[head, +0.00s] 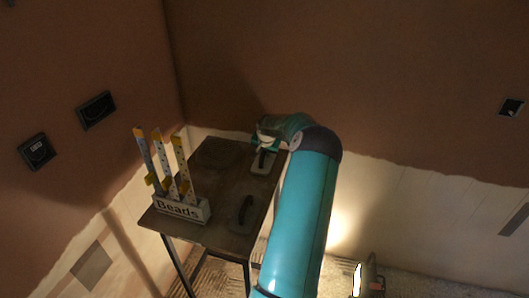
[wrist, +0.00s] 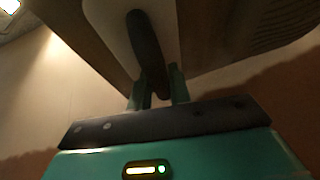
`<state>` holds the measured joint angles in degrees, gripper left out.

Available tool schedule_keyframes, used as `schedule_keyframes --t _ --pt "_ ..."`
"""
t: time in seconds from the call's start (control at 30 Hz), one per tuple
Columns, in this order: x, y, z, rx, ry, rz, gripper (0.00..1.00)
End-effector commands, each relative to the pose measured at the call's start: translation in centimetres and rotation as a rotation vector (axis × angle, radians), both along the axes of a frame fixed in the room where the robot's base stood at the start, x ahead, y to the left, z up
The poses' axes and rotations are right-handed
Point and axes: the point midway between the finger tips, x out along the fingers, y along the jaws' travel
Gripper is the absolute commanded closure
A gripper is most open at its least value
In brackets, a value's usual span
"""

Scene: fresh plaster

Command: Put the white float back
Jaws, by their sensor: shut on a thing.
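The white float is a pale flat plate with a dark handle. It shows at the far right corner of the dark table (head: 218,185) in the head view (head: 268,164). In the wrist view its pale plate and dark handle (wrist: 145,40) lie against the wooden top. My gripper (head: 265,148) is over the float, and in the wrist view its two fingers (wrist: 158,93) are shut on the handle. I cannot tell whether the plate touches the table. A second float, dark with a dark handle (head: 244,209), lies near the table's right edge.
A darker patch (head: 212,152) lies at the back of the top. A lit lamp (head: 368,277) stands on the floor at right. Walls close in behind and left.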

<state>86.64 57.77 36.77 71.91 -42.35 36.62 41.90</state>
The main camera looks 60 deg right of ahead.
Motion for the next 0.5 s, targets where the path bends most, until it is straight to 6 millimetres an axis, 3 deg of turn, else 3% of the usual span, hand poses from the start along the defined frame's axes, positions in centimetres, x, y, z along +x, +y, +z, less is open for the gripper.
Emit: schedule_keyframes --t 0.4,0.43,0.5 --pt "0.06 -0.01 -0.28 -0.002 -0.001 0.002 1.00" --pt "0.05 -0.01 -0.28 -0.002 -0.001 0.001 0.77" --pt "0.04 -0.02 -0.28 -0.002 -0.001 0.001 0.63"
